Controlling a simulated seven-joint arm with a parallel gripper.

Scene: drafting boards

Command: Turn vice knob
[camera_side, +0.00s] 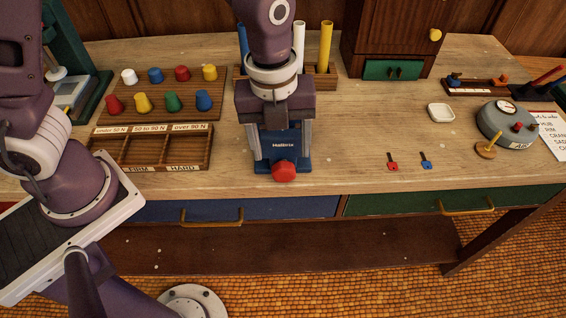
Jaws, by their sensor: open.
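The vice (281,147) is a blue block with pale lettering on its front, standing near the front edge of the wooden bench. Its red knob (285,172) faces forward at the bottom of the vice. My gripper (279,150) points down over the vice, with one grey finger on the left side and one on the right. It is open, and the fingers are apart around the blue body. I cannot tell whether they touch it. The knob sits lower and in front of the fingers. The gripper body hides the top of the vice.
A sorting tray (205,150) and a board of coloured pegs (216,101) are at left. A holder with coloured tubes (325,48) stands behind. A cabinet (392,35), keys (392,162), a white dish (441,112) and a grey gauge (507,122) are at right.

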